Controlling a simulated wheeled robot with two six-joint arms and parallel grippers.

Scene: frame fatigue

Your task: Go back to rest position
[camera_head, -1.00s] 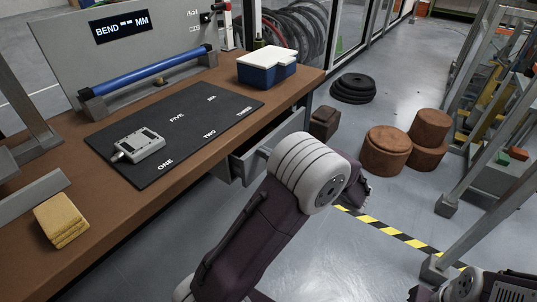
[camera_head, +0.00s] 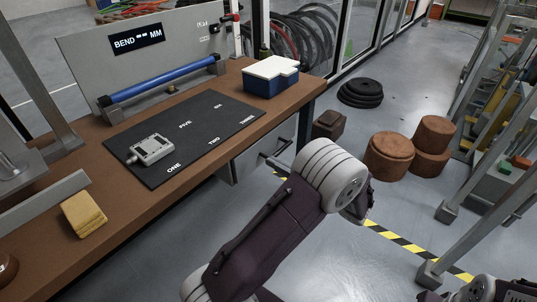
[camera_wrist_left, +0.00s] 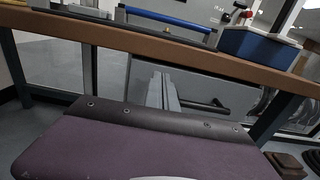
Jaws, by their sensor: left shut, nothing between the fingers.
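My left arm (camera_head: 265,235) reaches in from the bottom of the head view, in front of the workbench. Its pale rounded joint (camera_head: 332,172) hides most of the hand. In the left wrist view the two fingers of my left gripper (camera_wrist_left: 163,92) are together, with nothing between them. They point towards the grey drawer front (camera_wrist_left: 205,90) and its dark handle. Part of my right arm shows at the bottom right corner of the head view; its gripper is out of sight.
The brown bench (camera_head: 120,215) carries a black mat (camera_head: 205,125), a grey device (camera_head: 150,149), a blue box with a white lid (camera_head: 270,77) and yellow cloths (camera_head: 83,213).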

